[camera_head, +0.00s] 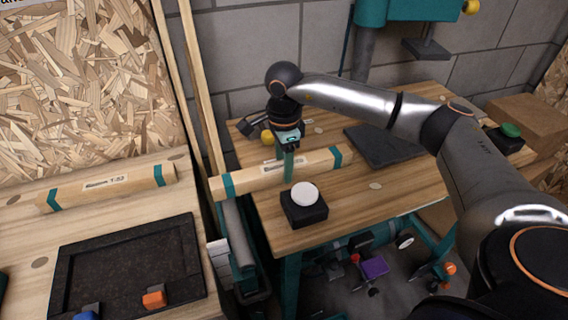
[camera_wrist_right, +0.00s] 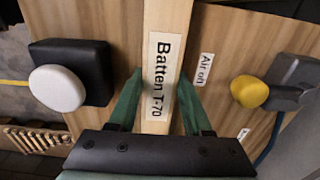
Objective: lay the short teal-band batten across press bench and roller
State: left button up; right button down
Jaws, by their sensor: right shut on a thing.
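My right gripper (camera_head: 288,165) is shut on a wooden batten (camera_head: 255,178) with a teal band near each end. In the right wrist view the fingers (camera_wrist_right: 158,90) sit on both sides of this batten (camera_wrist_right: 155,130), whose label reads "Batten T-70". It lies across the left part of the press bench (camera_head: 395,185), its left end reaching past the bench edge above the grey roller (camera_head: 238,235). I cannot tell whether it touches both. A second teal-band batten (camera_head: 75,195), labelled T-52, lies on the left bench. My left gripper is not in view.
A black box with a white button (camera_head: 305,195) stands just in front of the held batten. A yellow knob (camera_wrist_right: 248,92) is behind it. A dark plate (camera_head: 385,147) lies farther right. A black tray (camera_head: 130,235) is on the left bench. Long timbers lean on the wall.

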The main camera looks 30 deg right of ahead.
jog(key=shift+c, duration=2.4)
grip_release()
jog(key=shift+o, duration=1.1)
notch_tip(320, 180, up, 13)
jog(key=shift+f+p, duration=0.2)
jog(key=shift+p, duration=0.2)
